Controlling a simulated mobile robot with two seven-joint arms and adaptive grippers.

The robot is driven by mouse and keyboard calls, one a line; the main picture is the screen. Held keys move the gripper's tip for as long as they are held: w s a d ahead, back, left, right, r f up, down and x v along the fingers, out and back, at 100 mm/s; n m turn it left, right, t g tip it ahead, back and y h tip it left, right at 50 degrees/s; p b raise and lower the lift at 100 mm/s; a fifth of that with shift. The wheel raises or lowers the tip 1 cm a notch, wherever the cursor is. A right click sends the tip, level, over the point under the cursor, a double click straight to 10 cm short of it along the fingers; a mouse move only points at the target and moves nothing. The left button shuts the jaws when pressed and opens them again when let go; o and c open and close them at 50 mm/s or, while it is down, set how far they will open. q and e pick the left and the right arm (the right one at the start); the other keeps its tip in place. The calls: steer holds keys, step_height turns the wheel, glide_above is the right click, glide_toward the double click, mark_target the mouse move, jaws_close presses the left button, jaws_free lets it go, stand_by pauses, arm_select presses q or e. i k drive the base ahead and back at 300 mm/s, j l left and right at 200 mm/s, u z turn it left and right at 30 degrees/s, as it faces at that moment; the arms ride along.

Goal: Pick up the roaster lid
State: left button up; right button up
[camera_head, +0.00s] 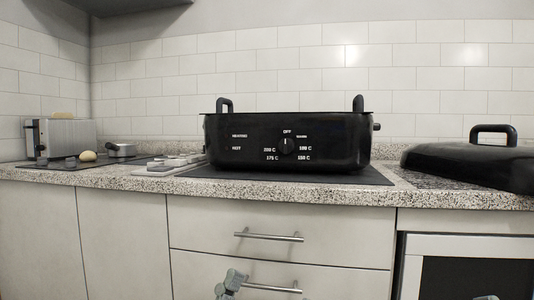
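The black roaster lid (465,163) lies on the speckled counter at the right, with its arched handle (494,134) pointing up. The picture's right edge cuts it off. The black roaster base (225,142) stands apart from it, left of the lid, with a dial and printed settings on its front. My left gripper (231,282) shows as a grey shape at the bottom, in front of the drawers and well below the counter. Its opening is unclear. Only a sliver of my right gripper (489,297) shows at the bottom right edge. Neither gripper is near the lid.
A toaster (68,137), a small round tan item (88,156) and a small metal pot (122,150) stand at the counter's left. Flat pale items (168,164) lie left of the roaster base. Drawer handles (268,237) stick out below the counter edge.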

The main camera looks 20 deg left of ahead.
mark_target(508, 167)
steer(key=i+l+u, duration=0.3)
steer(key=i, duration=0.15)
steer(key=i+l+u, duration=0.35)
steer(key=i+z, duration=0.1)
steer(key=z, duration=1.35)
steer(key=l+u, duration=0.15)
steer(key=l, duration=0.4)
steer(key=k+l+u, duration=0.1)
steer(key=l, duration=0.4)
